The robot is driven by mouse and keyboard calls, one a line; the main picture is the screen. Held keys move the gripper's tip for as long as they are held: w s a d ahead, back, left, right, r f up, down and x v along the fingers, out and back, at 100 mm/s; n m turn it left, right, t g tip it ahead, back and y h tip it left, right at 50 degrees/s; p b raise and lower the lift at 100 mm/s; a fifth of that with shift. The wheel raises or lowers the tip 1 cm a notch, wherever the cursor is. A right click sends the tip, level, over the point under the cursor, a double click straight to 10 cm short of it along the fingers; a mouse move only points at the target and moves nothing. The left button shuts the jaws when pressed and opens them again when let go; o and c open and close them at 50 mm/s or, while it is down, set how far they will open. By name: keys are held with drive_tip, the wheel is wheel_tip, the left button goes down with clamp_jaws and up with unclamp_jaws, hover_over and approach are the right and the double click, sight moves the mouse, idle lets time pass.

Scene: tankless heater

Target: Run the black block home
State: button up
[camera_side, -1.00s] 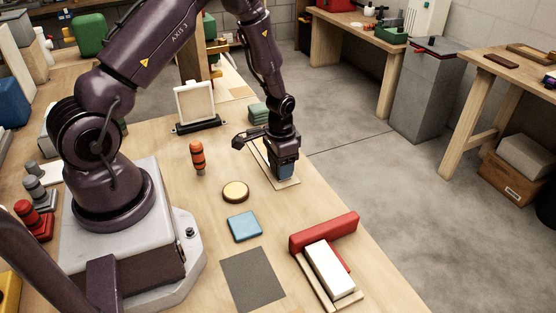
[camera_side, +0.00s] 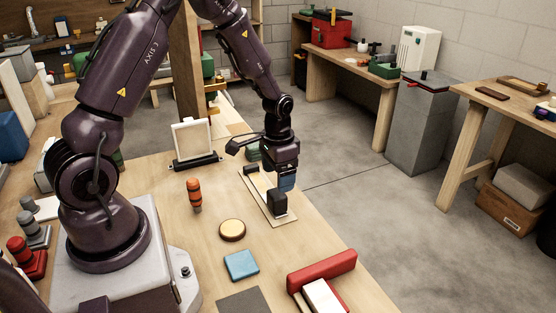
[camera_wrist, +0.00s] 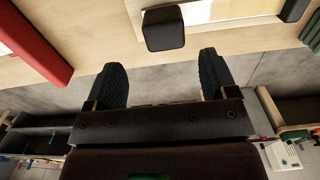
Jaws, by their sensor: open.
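The black block (camera_side: 279,203) stands on a pale narrow board (camera_side: 283,220), towards the board's near end in the side view. In the wrist view the black block (camera_wrist: 164,28) is at the top, beyond the fingertips and roughly in line with the gap between them. My gripper (camera_side: 287,182) is just above and behind the block in the side view. In the wrist view my gripper (camera_wrist: 161,72) has its two dark fingers wide apart with nothing between them. Whether a finger touches the block cannot be told.
A red bar (camera_side: 322,269) and a white block (camera_side: 321,297) are at the near right. A blue square (camera_side: 241,265), a yellow round disc (camera_side: 232,230) and an orange-black cylinder (camera_side: 194,194) are left of the board. A framed white panel (camera_side: 190,137) stands behind. The table edge is close at right.

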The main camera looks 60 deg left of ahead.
sight(276, 195)
wheel_tip(276, 195, up, 4)
drive_tip(key=shift+r, duration=0.1)
idle(0.4)
drive_tip(key=s+d+r+t, duration=0.2)
drive_tip(key=s+d+r, duration=0.4)
drive_tip(key=r, duration=0.4)
drive_tip(key=s+d+r+t, duration=0.3)
drive_tip(key=s+d+r, duration=0.3)
drive_tip(key=s+r, duration=0.3)
drive_tip(key=shift+s+r+t, duration=0.2)
drive_tip(key=shift+r+t, duration=0.1)
drive_tip(key=shift+r, duration=0.6)
